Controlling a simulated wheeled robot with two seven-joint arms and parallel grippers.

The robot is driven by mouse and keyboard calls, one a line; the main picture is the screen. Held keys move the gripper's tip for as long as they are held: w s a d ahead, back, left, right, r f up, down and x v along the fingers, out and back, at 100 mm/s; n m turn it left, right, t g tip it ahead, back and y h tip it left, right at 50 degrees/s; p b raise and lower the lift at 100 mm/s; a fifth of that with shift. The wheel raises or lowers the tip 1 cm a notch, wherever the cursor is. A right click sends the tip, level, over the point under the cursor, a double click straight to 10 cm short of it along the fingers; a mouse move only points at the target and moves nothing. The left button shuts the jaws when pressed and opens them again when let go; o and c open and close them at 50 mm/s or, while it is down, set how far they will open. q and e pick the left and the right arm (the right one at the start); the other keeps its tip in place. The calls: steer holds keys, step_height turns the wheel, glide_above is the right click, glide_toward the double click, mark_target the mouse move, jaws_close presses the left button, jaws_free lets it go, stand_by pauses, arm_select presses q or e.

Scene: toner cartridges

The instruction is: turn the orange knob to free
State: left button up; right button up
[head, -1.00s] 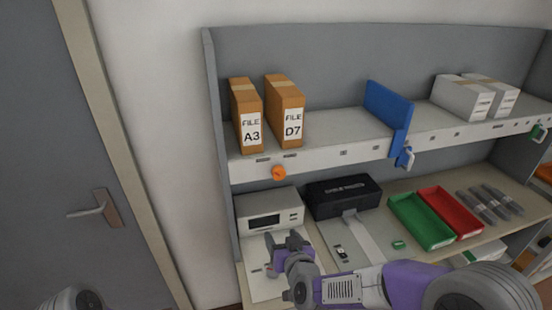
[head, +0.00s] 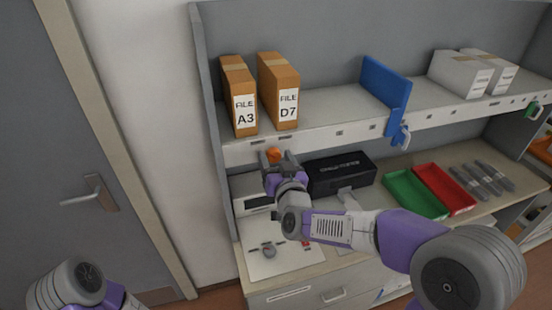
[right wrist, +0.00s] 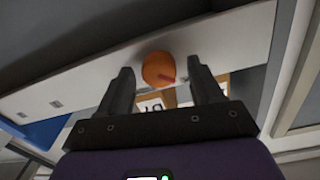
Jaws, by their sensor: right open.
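The orange knob (head: 273,154) sits on the front edge of the upper shelf, below the file boxes. In the right wrist view the round knob (right wrist: 156,66) shows a red pointer mark pointing to the lower right of the picture. My right gripper (head: 277,158) is open at the knob. In the right wrist view its two fingers (right wrist: 161,76) stand on either side of the knob, with a gap visible on both sides. No writing around the knob can be read. My left gripper is out of view; only part of my left arm shows at the lower left.
File boxes A3 (head: 239,95) and D7 (head: 278,90) stand above the knob. Below are a white device (head: 246,198), a black box (head: 340,173), a green tray (head: 415,195) and a red tray (head: 444,190). A blue divider (head: 385,92) stands further right on the shelf.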

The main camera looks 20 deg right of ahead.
steer(key=shift+c, duration=0.4)
steer(key=c, duration=1)
steer(key=shift+f+m+b, duration=0.15)
steer(key=shift+m+b, duration=0.65)
steer(key=shift+b, duration=0.35)
steer(key=m+b, duration=0.6)
steer(key=shift+d, duration=0.15)
steer(key=m+b, duration=0.4)
steer(key=m, duration=0.1)
steer(key=m+b, duration=0.2)
steer(key=m, duration=0.2)
steer(key=shift+m+y, duration=0.3)
steer(key=shift+m, duration=0.1)
steer(key=shift+b, duration=0.3)
